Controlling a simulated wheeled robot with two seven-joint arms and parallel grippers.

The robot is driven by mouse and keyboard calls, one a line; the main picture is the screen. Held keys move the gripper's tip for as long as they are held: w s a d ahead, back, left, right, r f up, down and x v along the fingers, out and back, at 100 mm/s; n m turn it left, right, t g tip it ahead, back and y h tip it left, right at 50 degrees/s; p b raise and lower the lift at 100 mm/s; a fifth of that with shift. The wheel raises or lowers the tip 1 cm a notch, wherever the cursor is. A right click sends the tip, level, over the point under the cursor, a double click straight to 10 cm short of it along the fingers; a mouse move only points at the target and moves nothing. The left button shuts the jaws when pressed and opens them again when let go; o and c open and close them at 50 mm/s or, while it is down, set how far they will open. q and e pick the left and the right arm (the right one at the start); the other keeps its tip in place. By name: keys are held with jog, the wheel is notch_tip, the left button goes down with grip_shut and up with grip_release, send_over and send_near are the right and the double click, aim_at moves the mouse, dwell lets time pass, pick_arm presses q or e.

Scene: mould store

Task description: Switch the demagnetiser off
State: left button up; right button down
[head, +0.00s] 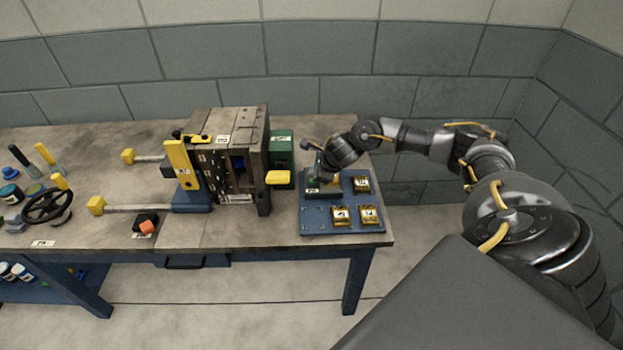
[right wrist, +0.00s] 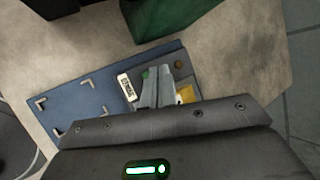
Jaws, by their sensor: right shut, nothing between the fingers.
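My right gripper (head: 318,182) is over the blue tray (head: 313,228) at the right end of the bench, fingers pointing down. In the right wrist view its two grey fingers (right wrist: 158,74) are together and empty. They are at a small dark unit (right wrist: 127,72) with a white label and a bit of green (right wrist: 150,73) beside the fingertips; the fingers hide part of it, and I cannot tell whether they touch it. The label is too small to read, so I cannot confirm that this is the demagnetiser. Its on or off state is unclear. My left gripper is out of view.
Several gold blocks, one at the front right (head: 369,216), sit on the tray. A green box (head: 281,150) and a large mould (head: 240,135) with yellow handles stand left of it. A black box with an orange part (head: 147,227) and a handwheel (head: 48,206) are farther left.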

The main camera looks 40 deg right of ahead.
notch_tip(320, 180, up, 5)
jog(key=p, duration=0.3)
jog(key=shift+r, duration=0.1)
dwell(0.3)
